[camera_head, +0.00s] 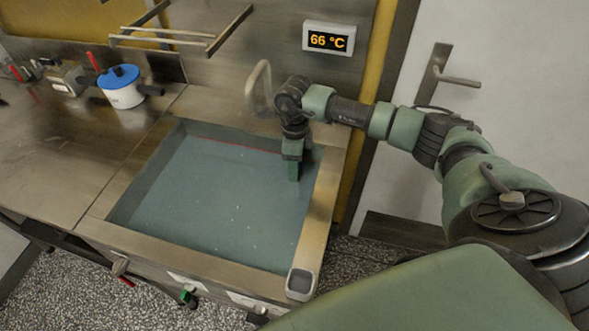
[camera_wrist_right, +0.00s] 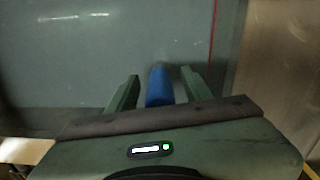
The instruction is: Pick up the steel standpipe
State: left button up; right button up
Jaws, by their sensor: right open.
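My right gripper (camera_head: 294,180) reaches down into the right back part of the wide basin (camera_head: 325,205) of grey-blue liquid. In the right wrist view, its two green fingers (camera_wrist_right: 160,82) are open, one on each side of a blue, rounded upright piece (camera_wrist_right: 158,88). The piece stands between them with a gap to each finger. I see no bare steel pipe there; whether this is the top of the standpipe I cannot tell. In the head view the gripper hides that spot. My left gripper is not in view.
A bent metal spout (camera_head: 258,85) stands behind the basin, close to my right arm. A white pot with a blue lid (camera_head: 122,85) is on the left counter. A display (camera_head: 329,38) reads 66 °C.

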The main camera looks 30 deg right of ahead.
grip_shut()
jog(key=shift+r, duration=0.1)
dwell(1.2)
